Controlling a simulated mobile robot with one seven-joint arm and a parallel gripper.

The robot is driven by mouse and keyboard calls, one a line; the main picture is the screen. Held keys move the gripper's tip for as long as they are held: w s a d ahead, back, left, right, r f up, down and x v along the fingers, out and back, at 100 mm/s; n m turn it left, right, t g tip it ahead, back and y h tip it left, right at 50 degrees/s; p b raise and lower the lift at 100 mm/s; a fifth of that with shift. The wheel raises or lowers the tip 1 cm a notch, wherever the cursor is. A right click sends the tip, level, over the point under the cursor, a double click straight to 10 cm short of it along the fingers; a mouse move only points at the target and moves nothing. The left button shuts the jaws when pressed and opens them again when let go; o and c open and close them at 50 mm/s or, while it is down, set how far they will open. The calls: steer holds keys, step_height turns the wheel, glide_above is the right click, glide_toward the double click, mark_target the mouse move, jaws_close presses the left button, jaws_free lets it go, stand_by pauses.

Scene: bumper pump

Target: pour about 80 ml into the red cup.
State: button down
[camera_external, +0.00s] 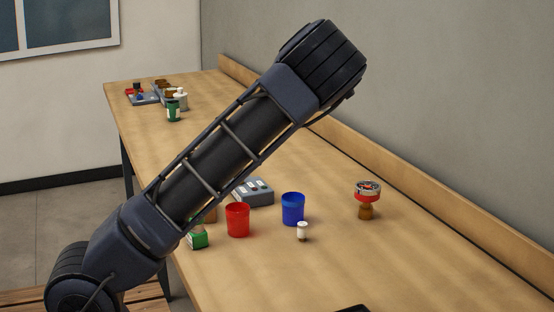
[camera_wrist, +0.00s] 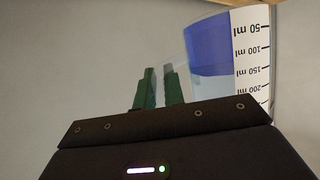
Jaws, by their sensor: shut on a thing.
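The red cup (camera_external: 238,221) stands upright on the table, left of a blue cup (camera_external: 293,210), in the external view. My gripper (camera_wrist: 158,86), with green fingers, shows in the wrist view. It is shut on a clear measuring container (camera_wrist: 208,92) with a white scale strip (camera_wrist: 252,62). The marks run from 50 ml at the top of the picture to 200 ml lower down. Blue, apparently liquid (camera_wrist: 208,45), fills the container's upper part in the picture, ending near the 150 ml mark. My arm hides the gripper and container in the external view, so their distance from the red cup cannot be told.
A small white bottle (camera_external: 302,231) stands before the blue cup. A grey box (camera_external: 254,191) and a green item (camera_external: 198,238) are near the red cup. A red-topped brown object (camera_external: 367,199) stands right. Several items sit at the far left end. The table's right front is mostly clear.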

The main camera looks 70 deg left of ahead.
steer(key=shift+s+d+y, duration=0.1)
steer(key=shift+s+y, duration=0.2)
steer(key=shift+s, duration=0.1)
steer(key=s+d+r+n+g+y, duration=0.1)
steer(key=s+d+r+n+g, duration=0.4)
steer(key=s, duration=0.6)
steer(key=s+d+r+n+g+y, duration=0.25)
steer(key=s+d+r, duration=0.4)
steer(key=s, duration=0.35)
steer(key=s+d+r+n+g, duration=0.45)
steer(key=s+d, duration=0.25)
steer(key=s, duration=0.4)
glide_toward(238, 220)
steer(key=shift+m, duration=0.4)
steer(key=a+f, duration=0.2)
steer(key=f, duration=0.1)
steer(key=shift+s+a+f, duration=0.1)
steer(key=shift+s+a, duration=0.25)
steer(key=shift+a, duration=0.05)
steer(key=shift+a, duration=0.1)
